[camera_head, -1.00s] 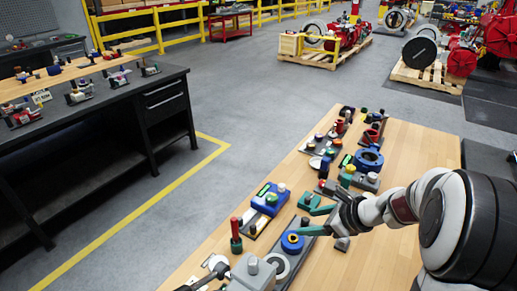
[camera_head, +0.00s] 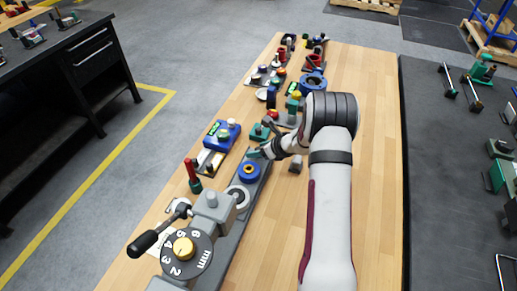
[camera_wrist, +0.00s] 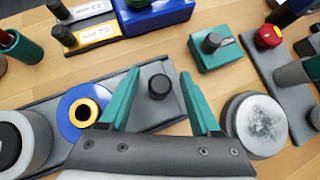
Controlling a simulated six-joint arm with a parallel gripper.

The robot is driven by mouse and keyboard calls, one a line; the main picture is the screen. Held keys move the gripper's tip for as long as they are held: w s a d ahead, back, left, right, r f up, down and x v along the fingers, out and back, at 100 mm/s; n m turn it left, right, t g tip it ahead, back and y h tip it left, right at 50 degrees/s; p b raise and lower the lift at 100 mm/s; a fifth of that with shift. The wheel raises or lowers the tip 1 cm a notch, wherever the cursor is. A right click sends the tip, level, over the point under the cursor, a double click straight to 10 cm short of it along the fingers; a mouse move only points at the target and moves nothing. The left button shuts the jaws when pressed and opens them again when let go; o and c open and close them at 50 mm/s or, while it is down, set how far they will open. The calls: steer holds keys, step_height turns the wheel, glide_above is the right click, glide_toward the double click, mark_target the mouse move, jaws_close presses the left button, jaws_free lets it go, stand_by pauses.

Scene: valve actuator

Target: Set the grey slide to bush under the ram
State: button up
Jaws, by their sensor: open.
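The grey slide (camera_wrist: 145,76) is a long flat plate in a dark-edged track, with an upright black knob (camera_wrist: 159,87) near its end. A blue ring with a yellow centre (camera_wrist: 83,108), apparently a bush, sits on it left of the knob; it also shows in the head view (camera_head: 250,172). A grey round part (camera_wrist: 22,140) stands further left. The grey press body (camera_head: 212,208) stands over the track; the ram's underside is hidden. My gripper (camera_wrist: 159,76) is open, its green fingers on either side of the knob. Contact cannot be told. My gripper (camera_head: 262,150) partly hides the slide's far end in the head view.
A numbered dial (camera_head: 187,252) and black-handled lever (camera_head: 152,238) are at the press. A blue unit (camera_head: 221,134) and red-topped post (camera_head: 192,172) stand left of the track. A silver round part (camera_wrist: 257,122) is close right of my fingers. Bare wood lies right of my arm.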

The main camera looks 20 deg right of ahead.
jaws_close()
stand_by(0.3)
stand_by(1.2)
